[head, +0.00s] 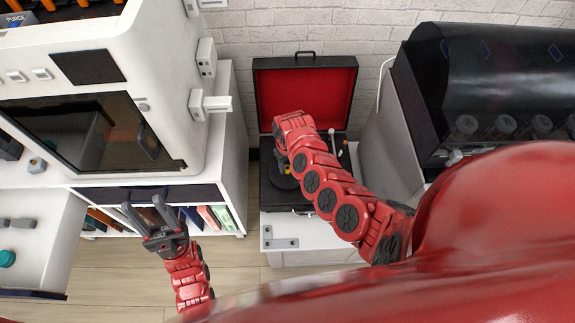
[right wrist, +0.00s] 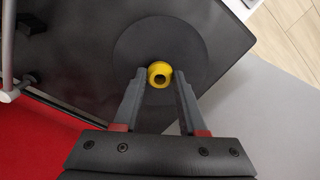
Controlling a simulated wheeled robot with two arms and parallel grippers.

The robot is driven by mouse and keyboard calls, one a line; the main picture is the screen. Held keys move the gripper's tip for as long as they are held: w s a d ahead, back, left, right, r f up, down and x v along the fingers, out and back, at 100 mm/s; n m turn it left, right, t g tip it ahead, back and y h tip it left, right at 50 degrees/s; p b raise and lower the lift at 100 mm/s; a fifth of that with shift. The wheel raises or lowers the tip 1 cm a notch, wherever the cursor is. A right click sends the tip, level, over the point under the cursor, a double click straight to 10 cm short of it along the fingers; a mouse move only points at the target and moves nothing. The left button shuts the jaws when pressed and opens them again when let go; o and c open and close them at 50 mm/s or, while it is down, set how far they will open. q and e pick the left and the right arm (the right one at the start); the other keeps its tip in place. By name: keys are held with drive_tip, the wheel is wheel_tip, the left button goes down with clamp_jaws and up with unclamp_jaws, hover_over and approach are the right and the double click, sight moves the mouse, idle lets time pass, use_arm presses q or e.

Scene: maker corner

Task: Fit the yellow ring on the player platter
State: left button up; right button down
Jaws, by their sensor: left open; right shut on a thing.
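The record player (head: 275,201) stands open on a light cabinet, its red-lined lid (head: 312,95) raised. Its dark round platter shows in the right wrist view (right wrist: 185,40). The yellow ring (right wrist: 159,69) is between the fingertips of my right gripper (right wrist: 159,79), which is shut on it. The ring appears over the platter's middle; I cannot tell whether it touches the platter or is around a spindle. In the head view my right arm covers much of the player. My left gripper (head: 146,209) is open and empty, left of the player, in front of the white shelf.
A white machine (head: 160,80) with a dark window stands on the left unit. An open white drawer (head: 50,235) holds small items at the far left. A large dark-lidded case (head: 480,85) stands at the right. The player's pale tonearm (right wrist: 8,92) is at the left of the right wrist view.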

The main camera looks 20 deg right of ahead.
drive_tip(key=shift+r+p, duration=0.1)
drive_tip(key=shift+p, duration=0.4)
idle(0.5)
drive_tip(key=shift+f+b, duration=0.5)
drive_tip(key=shift+f, duration=0.15)
drive_tip(key=c, duration=0.7)
unclamp_jaws()
drive_tip(key=shift+c, duration=0.2)
drive_tip(key=shift+r, duration=0.1)
wheel_tip(320, 180, up, 11)
drive_tip(key=p, duration=1)
drive_tip(key=shift+p, duration=0.4)
